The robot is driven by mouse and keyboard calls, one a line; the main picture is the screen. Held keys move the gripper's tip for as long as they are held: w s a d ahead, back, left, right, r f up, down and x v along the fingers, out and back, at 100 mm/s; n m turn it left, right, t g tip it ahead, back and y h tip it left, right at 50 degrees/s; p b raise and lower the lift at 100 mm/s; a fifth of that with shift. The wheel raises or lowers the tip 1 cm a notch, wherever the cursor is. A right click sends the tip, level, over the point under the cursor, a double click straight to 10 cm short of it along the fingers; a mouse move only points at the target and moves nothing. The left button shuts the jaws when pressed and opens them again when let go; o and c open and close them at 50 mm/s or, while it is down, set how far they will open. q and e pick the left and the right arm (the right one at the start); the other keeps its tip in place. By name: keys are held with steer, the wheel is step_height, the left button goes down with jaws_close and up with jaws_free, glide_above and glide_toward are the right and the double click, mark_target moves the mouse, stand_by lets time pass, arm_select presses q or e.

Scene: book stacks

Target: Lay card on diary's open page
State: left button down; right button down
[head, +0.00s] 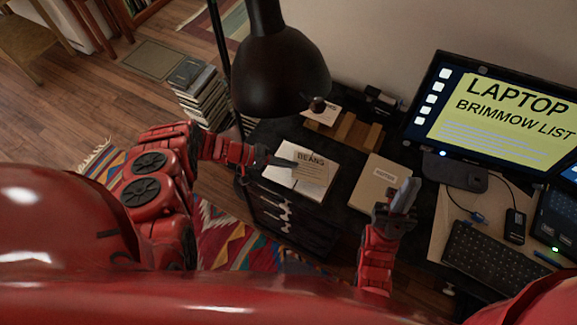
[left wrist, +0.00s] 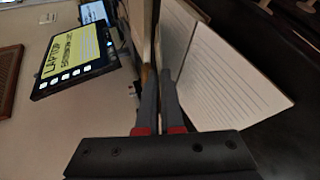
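The open diary (head: 285,178) lies on the dark desk, and its lined page (left wrist: 228,75) fills the right of centre in the left wrist view. My left gripper (head: 294,163) reaches in from the left to the card's left edge. In the left wrist view my left gripper's fingers (left wrist: 161,85) are close together on a thin upright edge, seemingly the card seen edge-on. Whether the card touches the page is unclear. My right gripper (head: 408,195) is right of the diary, its finger gap unclear.
A tan labelled book (head: 374,185) lies between the diary and my right gripper. A wooden holder (head: 345,132) stands behind the diary. A black lamp (head: 275,70) hangs over the desk's left. A monitor (head: 500,115) and keyboard (head: 490,258) are at right.

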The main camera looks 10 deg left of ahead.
arm_select(q)
steer(key=c, duration=1.1)
jaws_free()
steer(key=shift+r, duration=0.25)
steer(key=b+v, duration=0.4)
steer(key=v, duration=0.8)
steer(key=shift+f, duration=0.1)
